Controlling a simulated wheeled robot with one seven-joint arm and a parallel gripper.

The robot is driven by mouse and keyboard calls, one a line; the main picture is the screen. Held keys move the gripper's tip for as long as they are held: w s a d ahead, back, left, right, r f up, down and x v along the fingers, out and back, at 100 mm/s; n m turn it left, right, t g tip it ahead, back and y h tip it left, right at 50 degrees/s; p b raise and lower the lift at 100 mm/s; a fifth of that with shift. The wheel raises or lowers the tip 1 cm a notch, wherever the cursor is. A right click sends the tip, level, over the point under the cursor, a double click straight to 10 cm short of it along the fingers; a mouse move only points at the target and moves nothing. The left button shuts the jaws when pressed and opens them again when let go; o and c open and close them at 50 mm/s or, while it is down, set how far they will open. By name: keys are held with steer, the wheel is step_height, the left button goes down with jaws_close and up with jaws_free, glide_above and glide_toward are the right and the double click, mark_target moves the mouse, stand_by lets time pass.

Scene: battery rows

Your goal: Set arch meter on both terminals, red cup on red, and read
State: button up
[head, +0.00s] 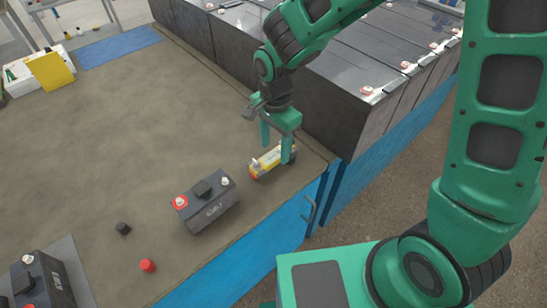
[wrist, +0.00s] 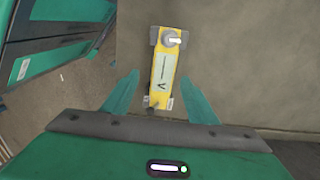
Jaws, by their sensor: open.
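The arch meter (head: 268,163) is a small yellow body with grey ends, lying on the bench top near its right edge. In the wrist view the meter (wrist: 160,88) shows a pale dial face with a dark needle line and a V. My gripper (head: 277,150) is open and empty at the meter; in the wrist view its fingers (wrist: 160,84) stand apart on either side of it. A dark battery (head: 212,210) stands left of the meter, with a red-ringed terminal (head: 180,202) and a pale terminal (head: 225,182).
A loose black cap (head: 123,229) and red cap (head: 147,265) lie left of the battery. Another battery (head: 52,290) stands at bottom left. A row of large dark batteries (head: 340,65) borders the back right. A yellow card (head: 52,71) is far left. The bench middle is clear.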

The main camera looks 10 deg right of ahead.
mark_target(273, 155)
steer(key=f, duration=0.3)
steer(key=shift+w+a+f, duration=0.2)
steer(key=shift+a+f, duration=0.05)
steer(key=shift+f, duration=0.65)
steer(key=shift+f, duration=0.25)
steer(key=shift+c, duration=0.3)
jaws_close()
steer(key=shift+r, duration=0.15)
